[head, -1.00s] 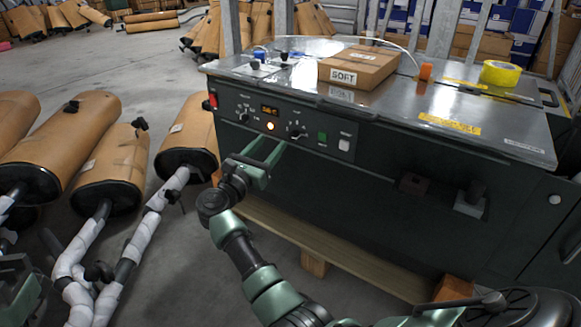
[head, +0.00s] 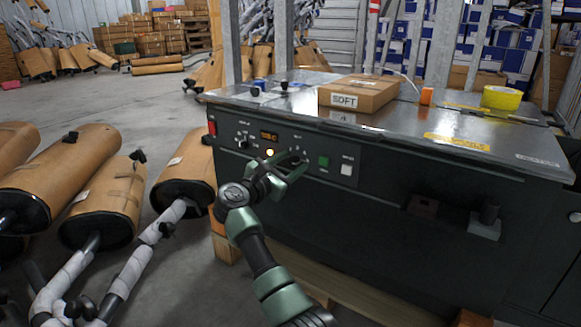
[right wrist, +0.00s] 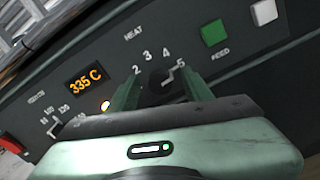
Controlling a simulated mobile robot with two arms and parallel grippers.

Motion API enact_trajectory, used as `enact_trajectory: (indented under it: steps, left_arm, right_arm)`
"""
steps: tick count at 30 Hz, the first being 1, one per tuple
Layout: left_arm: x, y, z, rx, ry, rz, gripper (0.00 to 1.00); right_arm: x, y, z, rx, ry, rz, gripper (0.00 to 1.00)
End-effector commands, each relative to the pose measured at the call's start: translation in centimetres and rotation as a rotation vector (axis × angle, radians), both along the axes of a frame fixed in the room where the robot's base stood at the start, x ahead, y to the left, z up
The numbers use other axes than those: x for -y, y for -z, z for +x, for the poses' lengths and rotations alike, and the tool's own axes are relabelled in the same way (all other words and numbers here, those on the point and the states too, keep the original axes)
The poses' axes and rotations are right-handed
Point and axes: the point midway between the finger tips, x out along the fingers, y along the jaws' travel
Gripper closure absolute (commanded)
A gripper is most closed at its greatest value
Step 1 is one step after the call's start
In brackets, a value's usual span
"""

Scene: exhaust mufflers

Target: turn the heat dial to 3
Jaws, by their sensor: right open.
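The heat dial (right wrist: 160,80) is a dark knob on the panel under the word HEAT, with the numbers 2 to 5 in view around it. A pale mark on it seems to point to the upper right, near 5. My right gripper (right wrist: 160,92) is open, with one green finger on each side of the dial; I cannot tell whether they touch it. In the head view my right gripper (head: 291,165) is at the panel and partly covers the dial. The orange display (right wrist: 84,80) reads 335 C.
A green FEED button (right wrist: 214,33) and a white button (right wrist: 263,12) are right of the dial. Another dial (head: 243,143) and a red switch (head: 212,128) are to its left. A cardboard box (head: 357,95) lies on the machine top.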

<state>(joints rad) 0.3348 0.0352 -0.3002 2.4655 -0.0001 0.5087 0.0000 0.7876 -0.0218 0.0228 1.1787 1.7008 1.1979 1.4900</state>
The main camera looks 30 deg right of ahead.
Motion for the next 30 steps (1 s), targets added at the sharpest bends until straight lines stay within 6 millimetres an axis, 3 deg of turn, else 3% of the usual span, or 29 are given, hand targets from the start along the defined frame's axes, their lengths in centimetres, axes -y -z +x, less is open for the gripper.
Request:
enact_trajectory:
  steps: [5,11,23,30]
  left_arm:
    - [0.0,0.0,0.0,0.0,0.0,0.0,0.64]
    - [0.0,0.0,0.0,0.0,0.0,0.0,0.64]
    - [-0.1,-0.6,0.0,0.001,0.003,-0.004,0.64]
    - [-0.2,0.7,1.7,-0.089,0.004,-0.006,0.64]
  right_arm:
    - [0.0,0.0,0.0,-0.001,-0.001,-0.001,0.5]
    - [0.0,0.0,0.0,-0.001,-0.001,-0.001,1.0]
    - [-0.1,-0.1,0.0,-0.058,-0.002,-0.022,1.0]
    - [-0.1,-0.3,0.0,-0.207,-0.001,-0.081,1.0]
